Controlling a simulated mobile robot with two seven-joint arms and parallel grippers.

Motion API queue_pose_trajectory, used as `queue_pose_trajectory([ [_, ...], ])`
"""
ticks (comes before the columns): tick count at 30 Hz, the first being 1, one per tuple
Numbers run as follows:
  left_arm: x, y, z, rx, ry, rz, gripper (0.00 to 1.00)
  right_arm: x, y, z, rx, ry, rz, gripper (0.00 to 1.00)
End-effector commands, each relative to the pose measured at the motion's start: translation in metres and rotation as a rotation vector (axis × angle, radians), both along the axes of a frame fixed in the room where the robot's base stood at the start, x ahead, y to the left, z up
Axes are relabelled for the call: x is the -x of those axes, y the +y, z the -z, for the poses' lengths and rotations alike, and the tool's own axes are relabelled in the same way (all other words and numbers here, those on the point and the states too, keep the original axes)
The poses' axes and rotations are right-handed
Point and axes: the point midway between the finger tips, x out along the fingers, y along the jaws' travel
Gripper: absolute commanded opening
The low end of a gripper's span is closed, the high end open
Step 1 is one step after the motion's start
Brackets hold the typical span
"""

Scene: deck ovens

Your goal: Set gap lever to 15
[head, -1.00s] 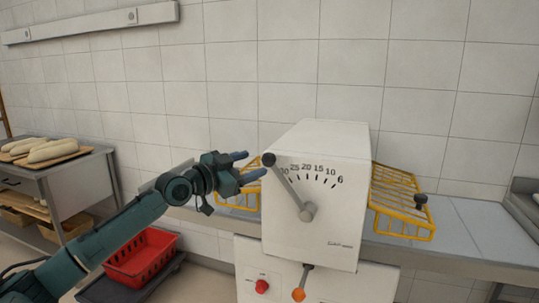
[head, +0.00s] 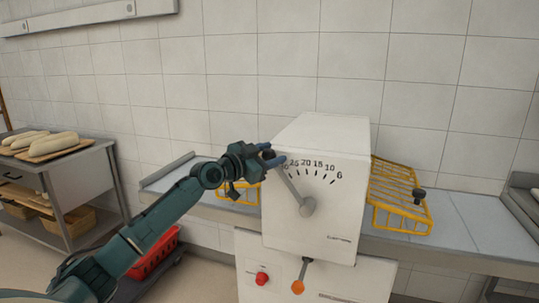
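The white machine (head: 330,235) carries a printed scale (head: 313,165) running from 6 at the right through 10, 15, 20 and 25 to a partly covered number at the left. The grey gap lever (head: 290,188) slants up and left from its round pivot (head: 307,207), pointing at the scale's left end, beyond 25. My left gripper (head: 274,154) is at the lever's dark knob, one finger above and one below it. Its fingers stand apart and hide most of the knob; contact is unclear. My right gripper is not in view.
Yellow wire racks stand on both sides of the machine, the right one (head: 399,195) larger in view. A red button (head: 262,279) and a small orange-knobbed lever (head: 298,287) sit below. A steel table with loaves (head: 52,145) and a red crate (head: 155,252) are at left.

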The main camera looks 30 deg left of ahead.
Motion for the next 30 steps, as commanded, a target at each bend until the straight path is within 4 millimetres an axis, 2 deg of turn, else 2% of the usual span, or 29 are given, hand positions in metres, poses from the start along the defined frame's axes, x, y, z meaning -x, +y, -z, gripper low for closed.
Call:
queue_pose_trajectory([
  [2, 0.0002, 0.0001, 0.0, 0.0, 0.0, 0.0, 0.4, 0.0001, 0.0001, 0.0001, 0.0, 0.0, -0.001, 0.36],
  [17, 0.0002, 0.0008, 0.0009, -0.003, 0.002, -0.001, 0.0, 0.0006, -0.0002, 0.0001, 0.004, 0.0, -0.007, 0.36],
  [30, -0.0049, 0.0021, -0.0048, -0.057, 0.016, -0.003, 0.0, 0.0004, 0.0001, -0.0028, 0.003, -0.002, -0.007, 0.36],
])
